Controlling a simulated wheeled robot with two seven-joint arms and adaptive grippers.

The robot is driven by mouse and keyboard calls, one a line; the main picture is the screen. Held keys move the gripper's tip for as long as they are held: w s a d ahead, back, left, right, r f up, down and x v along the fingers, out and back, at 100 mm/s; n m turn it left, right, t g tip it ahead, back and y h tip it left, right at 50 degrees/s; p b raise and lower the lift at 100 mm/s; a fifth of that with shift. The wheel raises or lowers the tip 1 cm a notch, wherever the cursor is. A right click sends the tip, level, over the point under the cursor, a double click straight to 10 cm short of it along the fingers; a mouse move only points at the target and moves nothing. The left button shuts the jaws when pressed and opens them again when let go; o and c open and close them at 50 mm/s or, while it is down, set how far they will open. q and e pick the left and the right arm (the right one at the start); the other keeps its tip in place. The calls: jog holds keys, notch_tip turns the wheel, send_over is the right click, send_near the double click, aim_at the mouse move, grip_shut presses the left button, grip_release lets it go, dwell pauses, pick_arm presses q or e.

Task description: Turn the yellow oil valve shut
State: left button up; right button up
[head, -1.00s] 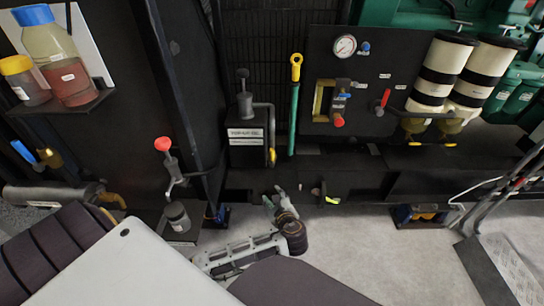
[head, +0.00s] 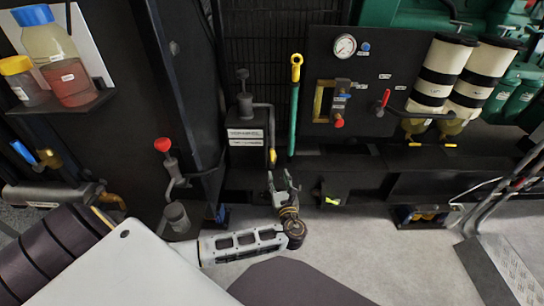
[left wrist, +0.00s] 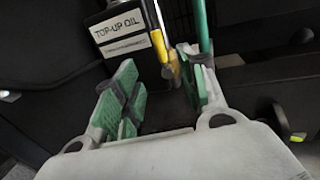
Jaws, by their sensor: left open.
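The yellow oil valve (head: 272,156) hangs at the lower end of a grey pipe beside the black top-up oil box (head: 246,142). It also shows in the left wrist view (left wrist: 173,66), slim and pointing down, near the box labelled TOP-UP OIL (left wrist: 124,33). My left gripper (head: 281,177) is open and empty just below the valve. In the left wrist view its green-padded fingers (left wrist: 160,84) stand apart, with the valve beyond and between them, nearer the right finger. I see no contact. My right gripper is not in view.
A green tube (head: 293,120) with a yellow ring top stands just right of the valve. A black panel with a gauge (head: 345,46) is at right. A red-knobbed hand pump (head: 164,146) stands at left. Grey floor is open in front.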

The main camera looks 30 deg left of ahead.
aim_at(272, 157)
pick_arm(q)
jog(key=b+x, duration=0.3)
jog(key=x, duration=0.8)
jog(key=shift+w+a, duration=0.25)
jog(key=shift+a, duration=0.05)
jog(key=shift+w+a, duration=0.6)
jog(key=shift+w, duration=0.05)
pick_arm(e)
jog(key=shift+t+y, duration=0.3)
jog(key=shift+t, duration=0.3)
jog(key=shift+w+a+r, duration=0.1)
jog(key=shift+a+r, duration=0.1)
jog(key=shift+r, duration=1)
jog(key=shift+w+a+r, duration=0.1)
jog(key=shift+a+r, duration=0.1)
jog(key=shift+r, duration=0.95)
pick_arm(q)
grip_shut()
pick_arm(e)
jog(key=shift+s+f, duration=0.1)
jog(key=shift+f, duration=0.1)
